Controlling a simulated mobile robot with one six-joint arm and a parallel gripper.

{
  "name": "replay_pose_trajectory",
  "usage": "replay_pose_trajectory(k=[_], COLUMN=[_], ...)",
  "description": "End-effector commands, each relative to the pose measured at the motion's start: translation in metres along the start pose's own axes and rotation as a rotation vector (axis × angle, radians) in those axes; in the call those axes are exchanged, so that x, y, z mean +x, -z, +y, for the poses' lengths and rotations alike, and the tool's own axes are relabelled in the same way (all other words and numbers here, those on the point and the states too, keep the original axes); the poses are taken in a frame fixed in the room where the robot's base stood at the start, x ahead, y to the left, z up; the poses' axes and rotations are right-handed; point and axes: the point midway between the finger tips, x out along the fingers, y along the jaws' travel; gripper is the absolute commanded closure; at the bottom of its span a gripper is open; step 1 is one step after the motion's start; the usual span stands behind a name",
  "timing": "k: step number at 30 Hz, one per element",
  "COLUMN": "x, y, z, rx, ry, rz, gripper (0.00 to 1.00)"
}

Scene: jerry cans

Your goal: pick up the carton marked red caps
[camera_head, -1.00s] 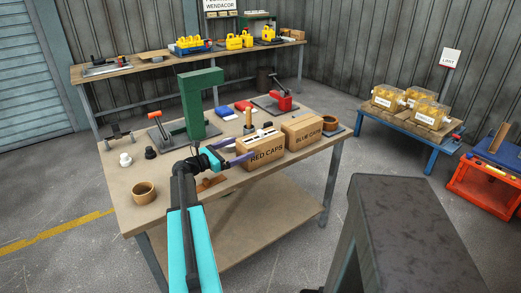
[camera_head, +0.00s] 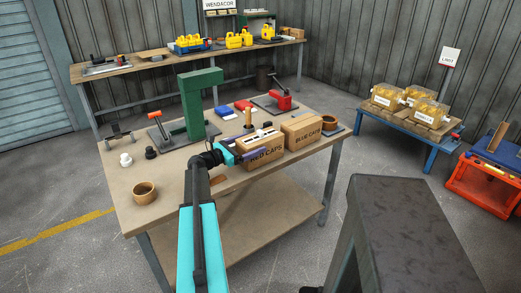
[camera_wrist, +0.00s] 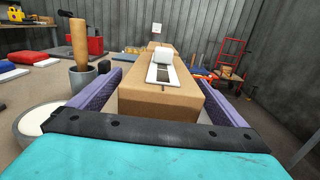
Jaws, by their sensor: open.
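The carton marked RED CAPS (camera_head: 268,159) is a brown box on the near right part of the workbench. It fills the middle of the wrist view (camera_wrist: 160,102), with a white strip and a small white block on its top. My gripper (camera_head: 255,146) is open, its purple fingers lying one along each side of the carton. In the wrist view the fingers flank the box, with a small gap visible on the right; contact on the left is unclear. The near finger partly covers the lettering. The BLUE CAPS carton (camera_head: 304,134) stands just right of it.
A wooden-handled tool in a grey cup (camera_wrist: 82,62) stands close to my left finger. A green press (camera_head: 200,105), a red clamp (camera_head: 281,101) and an orange-brown ring (camera_head: 329,122) are on the bench (camera_head: 185,180). A tan cup (camera_head: 144,192) sits at front left.

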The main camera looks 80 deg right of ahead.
Motion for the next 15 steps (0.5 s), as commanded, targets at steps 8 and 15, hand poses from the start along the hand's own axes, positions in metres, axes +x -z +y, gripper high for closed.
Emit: replay_pose_trajectory(k=[8, 15], x=[0.033, 0.039], y=[-0.002, -0.001], z=[0.000, 0.000], rx=[-0.001, -0.001], ry=[0.001, 0.000], rz=[0.000, -0.001], gripper=[0.04, 0.04])
